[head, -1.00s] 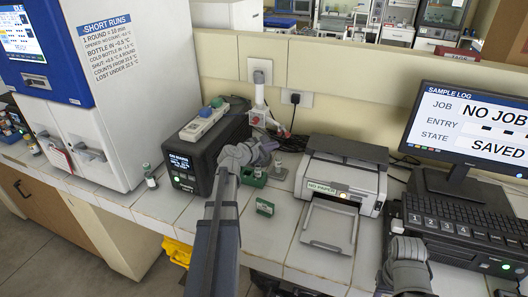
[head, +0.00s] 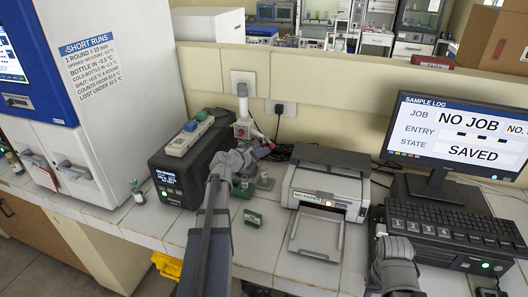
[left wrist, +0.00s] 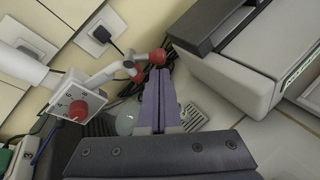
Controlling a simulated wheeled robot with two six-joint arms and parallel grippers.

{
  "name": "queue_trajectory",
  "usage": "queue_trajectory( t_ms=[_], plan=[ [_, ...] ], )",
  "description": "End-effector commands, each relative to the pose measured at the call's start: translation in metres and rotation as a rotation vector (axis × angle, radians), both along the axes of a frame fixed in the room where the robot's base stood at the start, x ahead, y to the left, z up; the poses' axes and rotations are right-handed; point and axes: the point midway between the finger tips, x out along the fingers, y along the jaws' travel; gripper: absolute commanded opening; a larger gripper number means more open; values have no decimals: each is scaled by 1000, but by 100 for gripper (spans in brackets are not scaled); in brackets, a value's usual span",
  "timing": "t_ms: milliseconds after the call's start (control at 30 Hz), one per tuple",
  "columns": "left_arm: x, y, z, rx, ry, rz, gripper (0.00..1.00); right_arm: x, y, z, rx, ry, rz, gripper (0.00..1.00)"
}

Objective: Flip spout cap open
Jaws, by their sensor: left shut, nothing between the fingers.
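A white wall-side dispenser post (head: 242,104) stands at the back of the bench. It has a square box with a red knob, which shows in the left wrist view (left wrist: 79,108). A white spout arm with red ends (left wrist: 132,70) reaches from it towards my fingertips. I cannot make out whether a cap on it is open or shut. My left gripper (left wrist: 160,78) is shut and empty, its tips beside the red end; it also shows in the head view (head: 258,153), where my wrist partly hides the spout. My right arm is at lower right; its fingers cannot be made out.
A black box with a display (head: 172,188) stands left of the spout and a printer (head: 328,185) right of it. A green block (head: 253,218) lies in front. A small bottle (head: 137,193) stands by the white incubator (head: 110,110). Cables hang behind.

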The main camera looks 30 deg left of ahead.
Motion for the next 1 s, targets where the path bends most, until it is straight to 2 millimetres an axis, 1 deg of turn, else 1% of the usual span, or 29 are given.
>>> queue_trajectory(
  t_ms=[667,1000],
  plan=[
    [-1,-2,4,-123,36,1,0,0,0,8,0,0,0,50],
    [-1,-4,8,-230,68,1,0,0,0,15,0,0,0,50]
  ],
)
